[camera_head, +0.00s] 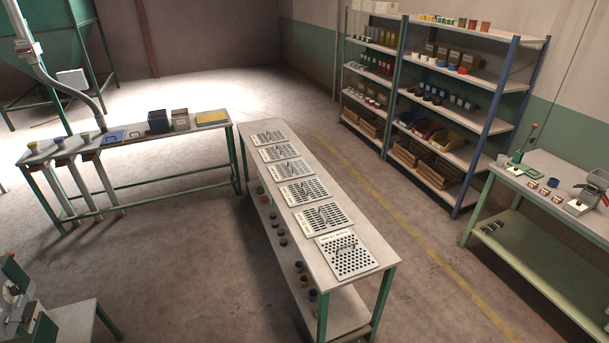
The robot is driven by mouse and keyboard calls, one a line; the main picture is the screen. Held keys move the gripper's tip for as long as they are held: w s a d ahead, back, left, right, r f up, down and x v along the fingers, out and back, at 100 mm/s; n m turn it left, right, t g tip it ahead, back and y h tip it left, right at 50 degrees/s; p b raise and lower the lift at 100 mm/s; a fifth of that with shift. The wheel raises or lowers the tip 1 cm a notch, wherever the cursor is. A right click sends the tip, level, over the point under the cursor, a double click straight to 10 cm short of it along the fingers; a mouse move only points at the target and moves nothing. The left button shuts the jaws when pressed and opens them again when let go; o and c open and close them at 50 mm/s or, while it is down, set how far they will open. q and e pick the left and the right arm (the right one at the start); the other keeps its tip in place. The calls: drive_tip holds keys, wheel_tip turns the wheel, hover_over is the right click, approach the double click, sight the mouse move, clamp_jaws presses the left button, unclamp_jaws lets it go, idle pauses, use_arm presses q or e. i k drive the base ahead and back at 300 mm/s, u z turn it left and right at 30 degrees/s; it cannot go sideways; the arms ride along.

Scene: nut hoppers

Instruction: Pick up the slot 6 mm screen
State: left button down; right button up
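Several flat metal screens lie in a row along the long narrow table (282,225) in the middle. The nearest screen (346,256) has round holes. The screens behind it, such as this one (323,218), this one (303,192) and this one (289,170), seem to have elongated slots. Two more screens lie farther back, one here (279,153) and the farthest here (268,138). Each has a thin handle standing on it. Their markings are too small to read, so I cannot tell which is the slot 6 mm screen. Neither of my grippers is in view.
A bench (160,137) with bins stands at the back left. A loaded shelf rack (452,82) stands at the back right. A green-legged workbench (541,187) with tools is at the right. Small cups sit on the long table's lower shelf. Open floor (180,260) lies left of it.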

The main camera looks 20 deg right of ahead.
sight(296, 169)
drive_tip(key=z, duration=0.2)
drive_tip(key=i, duration=0.9)
